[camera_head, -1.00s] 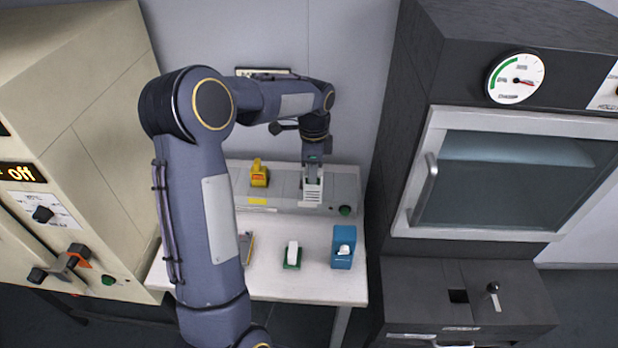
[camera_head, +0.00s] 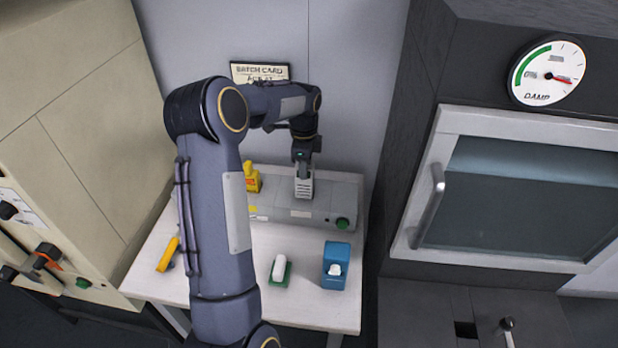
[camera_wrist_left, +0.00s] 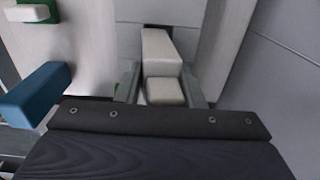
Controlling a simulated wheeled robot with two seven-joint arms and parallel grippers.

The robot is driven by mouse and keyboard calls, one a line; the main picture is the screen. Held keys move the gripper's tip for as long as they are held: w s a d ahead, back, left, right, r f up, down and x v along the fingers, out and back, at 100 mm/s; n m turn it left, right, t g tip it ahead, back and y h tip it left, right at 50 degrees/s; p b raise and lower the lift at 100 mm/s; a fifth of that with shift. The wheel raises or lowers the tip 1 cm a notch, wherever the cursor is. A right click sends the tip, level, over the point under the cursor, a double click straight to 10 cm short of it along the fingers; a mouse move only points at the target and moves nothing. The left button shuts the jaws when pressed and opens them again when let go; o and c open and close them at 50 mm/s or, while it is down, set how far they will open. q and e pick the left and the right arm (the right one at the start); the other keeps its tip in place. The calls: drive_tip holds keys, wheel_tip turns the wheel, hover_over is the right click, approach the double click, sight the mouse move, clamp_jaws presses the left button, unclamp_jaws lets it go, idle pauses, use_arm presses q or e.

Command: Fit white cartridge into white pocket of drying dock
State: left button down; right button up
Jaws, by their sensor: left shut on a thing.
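The drying dock (camera_head: 327,203) is a long grey box at the back of the white table. My left gripper (camera_head: 303,176) points down over its right part and is shut on the white cartridge (camera_head: 304,189). The cartridge shows ribbed and white below the jaws, at the dock's top. In the left wrist view the white cartridge (camera_wrist_left: 163,52) lies between the two fingers of my left gripper (camera_wrist_left: 161,88). The white pocket is hidden by cartridge and gripper, so I cannot tell how deep the cartridge sits. My right gripper is out of view.
A yellow piece (camera_head: 252,181) stands at the dock's left part. On the table (camera_head: 235,292) are a green piece with a white top (camera_head: 280,269), a blue block (camera_head: 336,266) and a yellow piece (camera_head: 168,254). A dark cabinet (camera_head: 410,130) stands close at right.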

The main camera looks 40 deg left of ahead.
sight(304, 188)
use_arm(q)
drive_tip(key=f, duration=0.2)
drive_tip(key=s+f, duration=0.1)
drive_tip(key=f, duration=0.1)
drive_tip(key=shift+d, duration=0.15)
drive_tip(key=shift+w+f, duration=0.15)
drive_tip(key=shift+w, duration=0.1)
drive_tip(key=shift+w+a, duration=0.25)
drive_tip(key=shift+a, duration=0.1)
drive_tip(key=shift+s+d, duration=0.15)
drive_tip(key=shift+d, duration=0.05)
drive_tip(key=shift+f+b, duration=0.4)
drive_tip(key=shift+b, duration=0.05)
drive_tip(key=c, duration=1)
unclamp_jaws()
drive_tip(key=shift+r, duration=0.2)
